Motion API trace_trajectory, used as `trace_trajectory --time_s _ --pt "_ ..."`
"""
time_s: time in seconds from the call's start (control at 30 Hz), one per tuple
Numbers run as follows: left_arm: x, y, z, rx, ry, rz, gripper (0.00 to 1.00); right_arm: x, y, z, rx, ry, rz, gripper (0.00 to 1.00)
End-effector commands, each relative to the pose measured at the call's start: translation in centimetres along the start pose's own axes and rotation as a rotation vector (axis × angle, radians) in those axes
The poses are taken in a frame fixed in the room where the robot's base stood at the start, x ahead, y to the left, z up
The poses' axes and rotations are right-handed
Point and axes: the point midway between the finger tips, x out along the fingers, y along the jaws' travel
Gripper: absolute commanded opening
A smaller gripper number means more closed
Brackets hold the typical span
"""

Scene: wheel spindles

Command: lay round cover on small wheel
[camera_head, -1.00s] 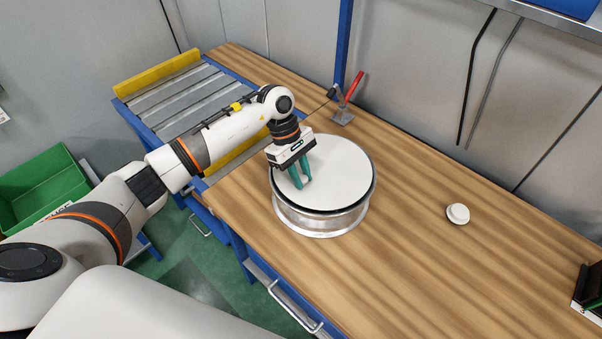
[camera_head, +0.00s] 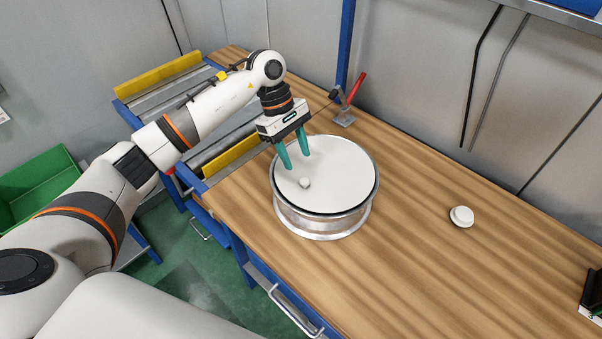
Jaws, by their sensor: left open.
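The small wheel (camera_head: 322,221) is a silver metal rim standing on the wooden bench. The round cover (camera_head: 338,176) is a flat white disc with a small white knob (camera_head: 304,182) on top. It lies on the wheel's top, inside or upon the rim; how it seats at the edge is hard to tell. My left gripper (camera_head: 295,160) has green fingers, spread apart and empty. It hangs above the cover's back left part, behind the knob and clear of it. My right gripper is not clearly seen; only a dark piece (camera_head: 592,293) shows at the right edge.
A small white round piece (camera_head: 461,216) lies on the bench (camera_head: 420,260) to the right. A clamp with a red handle (camera_head: 357,86) stands behind the wheel. A roller conveyor (camera_head: 170,95) is at the back left. The bench right of the wheel is mostly clear.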

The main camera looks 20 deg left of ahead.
Motion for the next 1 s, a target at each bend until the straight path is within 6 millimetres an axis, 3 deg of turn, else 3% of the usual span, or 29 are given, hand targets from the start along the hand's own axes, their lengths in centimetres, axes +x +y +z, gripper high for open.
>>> trace_trajectory --time_s 0.03,0.2,0.33,1.0 --pt "-0.8 -0.1 0.2 0.001 -0.002 -0.005 0.44 0.9 0.0 -0.1 0.0 0.0 0.0 0.36" --pt "-3.9 -0.1 0.1 0.001 -0.001 -0.003 0.44 1.8 0.0 -0.2 0.0 0.0 0.0 0.36" --pt "-5.2 0.0 0.1 -0.001 0.0 -0.001 0.44 2.1 0.1 -0.2 0.0 0.001 0.0 0.36" --pt "-5.4 -0.1 -0.4 0.001 0.016 -0.008 0.44 2.1 0.4 -0.1 0.0 0.0 0.004 0.36"
